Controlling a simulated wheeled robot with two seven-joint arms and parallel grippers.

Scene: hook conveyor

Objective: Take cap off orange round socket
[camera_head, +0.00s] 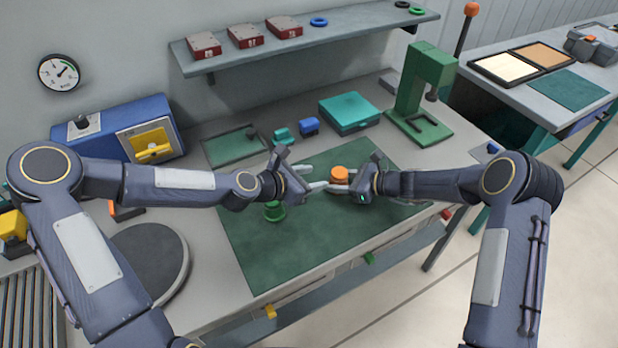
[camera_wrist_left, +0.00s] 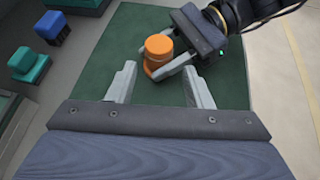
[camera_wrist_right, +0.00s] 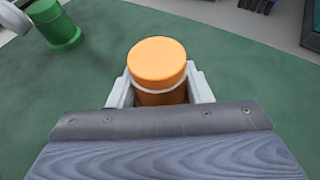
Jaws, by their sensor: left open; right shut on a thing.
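The orange round socket (camera_head: 339,174) stands upright on the green mat (camera_head: 262,256), with an orange cap (camera_wrist_right: 157,58) on top. A thin light ring shows between the cap and the body in the right wrist view. My right gripper (camera_wrist_right: 160,88) is shut on the orange socket's body, below the cap. My left gripper (camera_head: 318,177) is open and empty, left of the socket. In the left wrist view the socket (camera_wrist_left: 159,54) lies ahead of the left gripper's open fingers (camera_wrist_left: 160,88), apart from them.
A green round piece (camera_head: 274,211) stands on the mat below my left gripper. Small teal (camera_head: 283,135) and blue (camera_head: 309,126) blocks, a teal case (camera_head: 348,112) and a green press (camera_head: 424,95) stand behind. The mat's front is clear.

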